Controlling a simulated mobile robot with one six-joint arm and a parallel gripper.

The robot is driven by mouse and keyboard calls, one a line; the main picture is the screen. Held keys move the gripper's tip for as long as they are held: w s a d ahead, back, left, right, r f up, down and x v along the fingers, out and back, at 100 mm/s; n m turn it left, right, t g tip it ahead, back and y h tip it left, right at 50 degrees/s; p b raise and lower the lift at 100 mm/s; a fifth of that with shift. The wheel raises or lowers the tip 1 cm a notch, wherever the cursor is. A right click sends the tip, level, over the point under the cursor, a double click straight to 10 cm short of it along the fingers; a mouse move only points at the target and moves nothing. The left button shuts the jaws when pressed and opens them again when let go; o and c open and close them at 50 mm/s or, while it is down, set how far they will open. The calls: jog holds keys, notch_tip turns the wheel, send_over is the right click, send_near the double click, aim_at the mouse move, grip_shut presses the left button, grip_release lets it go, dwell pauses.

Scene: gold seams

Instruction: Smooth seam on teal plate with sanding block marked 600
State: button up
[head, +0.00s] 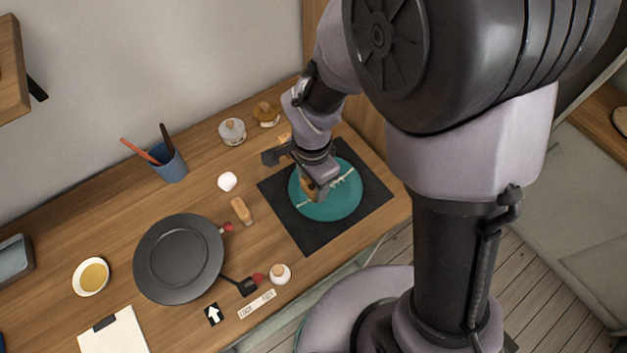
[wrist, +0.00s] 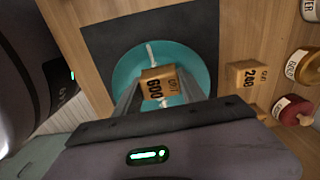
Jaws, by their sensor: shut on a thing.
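The teal plate (head: 345,205) lies on a dark mat (head: 296,229) at the right end of the bench. A pale seam (head: 344,179) crosses it. In the wrist view, the plate (wrist: 128,68) shows the seam (wrist: 152,52) running up beyond the block. My gripper (head: 312,190) is over the plate, shut on the sanding block marked 600 (wrist: 160,88). The block is at the seam line; I cannot tell whether it touches the plate. The block hides part of the seam. Another block, marked 280 (wrist: 246,77), lies on the wood beside the mat.
Jars (head: 232,131) stand behind the mat. A blue cup (head: 170,164) holds tools. A wooden-topped piece (head: 241,210) lies left of the mat.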

jog(key=shift+f+b, duration=0.85)
jog(key=shift+s+d+r, duration=0.1)
jog(key=shift+s+d, duration=0.25)
jog(key=shift+s, duration=0.15)
jog(key=shift+w+a+b, duration=0.25)
jog(key=shift+w+b, duration=0.05)
jog(key=shift+s+d+f, duration=0.1)
jog(key=shift+f, duration=0.15)
